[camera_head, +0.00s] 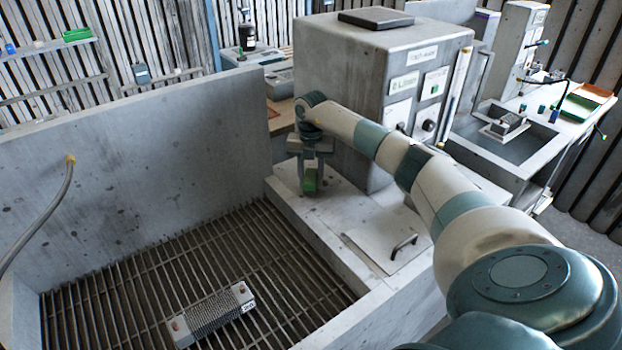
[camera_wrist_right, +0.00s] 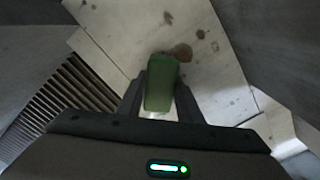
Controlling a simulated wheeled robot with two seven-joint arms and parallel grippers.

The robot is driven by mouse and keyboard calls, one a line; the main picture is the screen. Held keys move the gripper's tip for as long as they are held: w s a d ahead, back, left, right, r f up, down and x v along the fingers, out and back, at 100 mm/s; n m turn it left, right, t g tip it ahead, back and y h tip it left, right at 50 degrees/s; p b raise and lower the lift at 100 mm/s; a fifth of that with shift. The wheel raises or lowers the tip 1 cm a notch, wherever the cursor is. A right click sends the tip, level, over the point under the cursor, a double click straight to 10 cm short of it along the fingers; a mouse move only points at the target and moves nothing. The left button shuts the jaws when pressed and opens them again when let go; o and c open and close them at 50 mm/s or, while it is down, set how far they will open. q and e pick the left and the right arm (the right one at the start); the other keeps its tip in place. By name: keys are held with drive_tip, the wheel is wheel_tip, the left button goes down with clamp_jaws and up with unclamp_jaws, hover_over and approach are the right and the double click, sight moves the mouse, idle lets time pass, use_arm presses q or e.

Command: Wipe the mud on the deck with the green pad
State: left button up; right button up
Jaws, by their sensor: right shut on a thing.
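My right gripper (camera_head: 311,185) is shut on the green pad (camera_head: 310,177) and points down over the far end of the pale deck (camera_head: 335,213), beside the large grey machine. In the right wrist view the green pad (camera_wrist_right: 161,84) sits between the two fingers. A brown mud patch (camera_wrist_right: 181,52) shows on the deck just beyond the pad's far end, partly hidden by it. Small dark spots lie around it. Whether the pad touches the deck I cannot tell. My left gripper is not in view.
The grey machine (camera_head: 355,90) stands close behind my right gripper. A slatted grate (camera_head: 150,275) lies lower on the left, with a ribbed metal block (camera_head: 212,315) on it. A hatch with a handle (camera_head: 404,246) is on the near deck. A tall grey wall (camera_head: 130,150) bounds the grate.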

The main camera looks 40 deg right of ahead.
drive_tip(key=shift+f+b, duration=0.3)
drive_tip(key=shift+f, duration=0.3)
drive_tip(key=shift+d, duration=0.15)
drive_tip(key=shift+s+d+r+b, duration=0.15)
drive_tip(key=shift+d+b, duration=0.35)
drive_tip(key=shift+d, duration=1.1)
